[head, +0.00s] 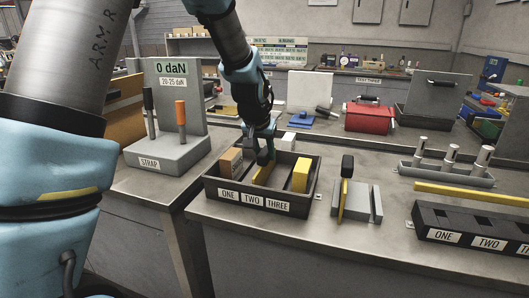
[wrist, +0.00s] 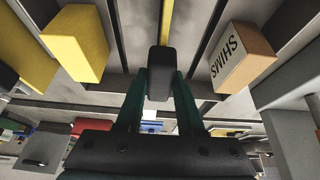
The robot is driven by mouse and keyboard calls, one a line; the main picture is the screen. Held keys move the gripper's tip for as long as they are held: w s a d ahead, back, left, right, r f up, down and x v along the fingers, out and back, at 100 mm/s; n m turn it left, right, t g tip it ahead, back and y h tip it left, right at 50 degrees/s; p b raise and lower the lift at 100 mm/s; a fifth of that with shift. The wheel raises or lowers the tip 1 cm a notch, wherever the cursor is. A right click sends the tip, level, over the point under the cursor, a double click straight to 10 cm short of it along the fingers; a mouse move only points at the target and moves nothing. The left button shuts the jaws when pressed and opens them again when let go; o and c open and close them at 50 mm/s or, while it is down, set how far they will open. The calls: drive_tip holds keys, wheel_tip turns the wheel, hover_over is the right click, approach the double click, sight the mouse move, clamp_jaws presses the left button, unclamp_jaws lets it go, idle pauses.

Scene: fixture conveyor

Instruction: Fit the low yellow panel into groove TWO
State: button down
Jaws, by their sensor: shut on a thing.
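My gripper (head: 262,142) points down into a dark tray (head: 212,190) labelled ONE, TWO, THREE in the head view. It is shut on the dark handle (wrist: 158,75) of a thin yellow panel (head: 264,174). The panel also shows in the wrist view (wrist: 166,20), between two dark dividers. It stands upright in the tray's middle compartment, above label TWO (head: 252,199). Its lower edge is hidden, so I cannot tell how deep it sits.
A SHIMS box (wrist: 242,58) stands in the tray's left compartment in the head view, and a yellow block (head: 301,175) in the right one. A grey slotted holder (head: 362,203) with a black-knobbed yellow piece (head: 343,200) is right of the tray. A dark numbered block (head: 455,218) lies farther right.

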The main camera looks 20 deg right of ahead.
drive_tip(key=shift+f+b, duration=0.4)
drive_tip(key=shift+f, duration=0.15)
idle(0.4)
drive_tip(key=shift+c, duration=2.2)
unclamp_jaws()
drive_tip(key=shift+r, duration=0.1)
drive_tip(key=b+v, duration=0.2)
drive_tip(key=v, duration=0.9)
drive_tip(key=w+a+f+n+y, duration=0.1)
drive_tip(key=a+f+n, duration=0.15)
drive_tip(key=a, duration=0.55)
drive_tip(key=a+f+n+y, duration=0.1)
drive_tip(key=a+f, duration=0.2)
drive_tip(key=a, duration=0.4)
drive_tip(key=s+a+f+n+g, duration=0.1)
drive_tip(key=s+a+f+n, duration=0.1)
drive_tip(key=a, duration=0.7)
drive_tip(key=s+a+f+n+g+y, duration=0.1)
drive_tip(key=s+a+f, duration=0.3)
drive_tip(key=a, duration=0.5)
drive_tip(key=shift+s+n, duration=0.45)
drive_tip(key=shift+s, duration=0.5)
